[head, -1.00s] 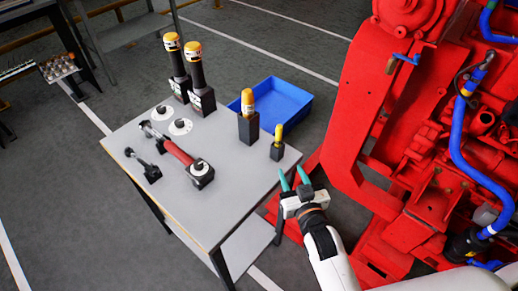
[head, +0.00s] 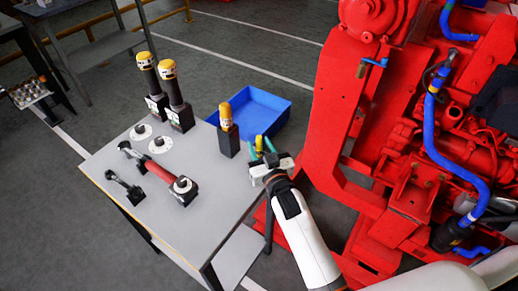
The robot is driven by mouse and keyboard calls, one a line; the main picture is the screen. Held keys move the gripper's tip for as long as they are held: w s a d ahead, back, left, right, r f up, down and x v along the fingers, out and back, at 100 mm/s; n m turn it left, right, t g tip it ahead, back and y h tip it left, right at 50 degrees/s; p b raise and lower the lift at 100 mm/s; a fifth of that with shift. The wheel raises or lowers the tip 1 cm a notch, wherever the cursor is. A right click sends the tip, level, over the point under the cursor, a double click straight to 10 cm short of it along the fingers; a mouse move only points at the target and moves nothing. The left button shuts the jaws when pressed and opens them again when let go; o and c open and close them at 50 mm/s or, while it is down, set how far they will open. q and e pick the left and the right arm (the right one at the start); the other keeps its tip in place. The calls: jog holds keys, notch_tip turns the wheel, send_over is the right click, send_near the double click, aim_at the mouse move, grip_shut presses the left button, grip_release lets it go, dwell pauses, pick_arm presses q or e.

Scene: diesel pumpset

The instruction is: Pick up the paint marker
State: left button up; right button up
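The paint marker (head: 259,143) is a small yellow stick. It stood upright in a small black holder at the right edge of the grey table (head: 222,218); my gripper now hides the holder. My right gripper (head: 261,151) has its two teal fingers on either side of the marker, with their spacing still wide. Whether a finger touches the marker cannot be seen. My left gripper is not in view.
A larger yellow-topped item (head: 226,116) in a black holder stands just left of the marker. Two tall yellow-topped tools (head: 167,69), a red-handled tool (head: 160,172) and white discs are on the table. A blue bin (head: 262,102) lies behind; the red engine (head: 350,110) is at right.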

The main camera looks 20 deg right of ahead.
jog(key=shift+w, duration=0.75)
jog(key=shift+s, duration=0.1)
grip_shut()
notch_tip(320, 180, up, 10)
jog(key=shift+p, duration=0.3)
